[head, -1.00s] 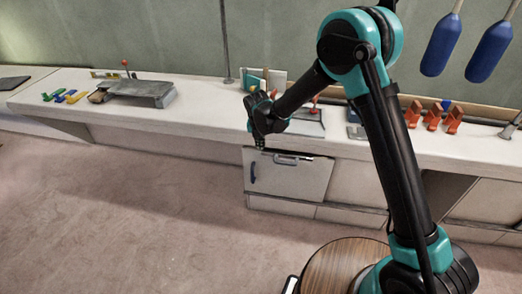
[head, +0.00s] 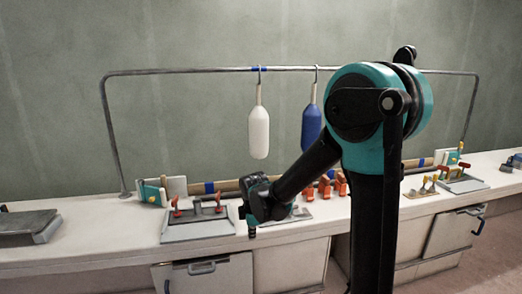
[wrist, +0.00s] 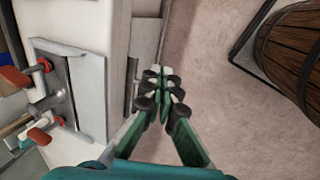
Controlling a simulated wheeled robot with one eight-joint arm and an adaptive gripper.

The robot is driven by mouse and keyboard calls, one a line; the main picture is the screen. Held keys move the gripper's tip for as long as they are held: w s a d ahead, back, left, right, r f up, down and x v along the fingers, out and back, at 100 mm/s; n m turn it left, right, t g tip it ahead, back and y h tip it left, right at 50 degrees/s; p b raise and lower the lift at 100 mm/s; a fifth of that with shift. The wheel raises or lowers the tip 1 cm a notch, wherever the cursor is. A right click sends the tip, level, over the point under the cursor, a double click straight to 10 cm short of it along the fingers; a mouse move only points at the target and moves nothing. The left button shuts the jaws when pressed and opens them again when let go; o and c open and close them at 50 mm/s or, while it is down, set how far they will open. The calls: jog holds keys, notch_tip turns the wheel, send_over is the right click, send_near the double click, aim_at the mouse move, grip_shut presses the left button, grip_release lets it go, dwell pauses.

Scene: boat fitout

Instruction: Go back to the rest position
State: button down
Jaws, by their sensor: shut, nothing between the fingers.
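My gripper (wrist: 161,78) is shut and empty in the wrist view, its fingertips together above the pinkish floor beside the counter's front edge. In the head view my gripper (head: 252,231) hangs at the end of my bent arm, in front of the white counter (head: 110,243). Its fingers are small and partly hidden there. My arm's upper joints fill the middle right of the head view.
A grey plate with red-handled clamps (head: 198,220) lies on the counter just left of my gripper. A white float (head: 259,132) and a blue float (head: 311,128) hang from a rail. A wooden barrel (wrist: 295,45) stands on the floor.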

jog(key=s+d+m, duration=0.9)
jog(key=d+m, duration=0.1)
jog(key=d, duration=0.1)
jog(key=s+d+f+m+t, duration=0.1)
jog(key=s+d+m, duration=0.7)
jog(key=d+m, duration=0.2)
jog(key=shift+s+d+f+h, duration=0.3)
jog(key=shift+s+d, duration=0.1)
jog(key=shift+d, duration=0.4)
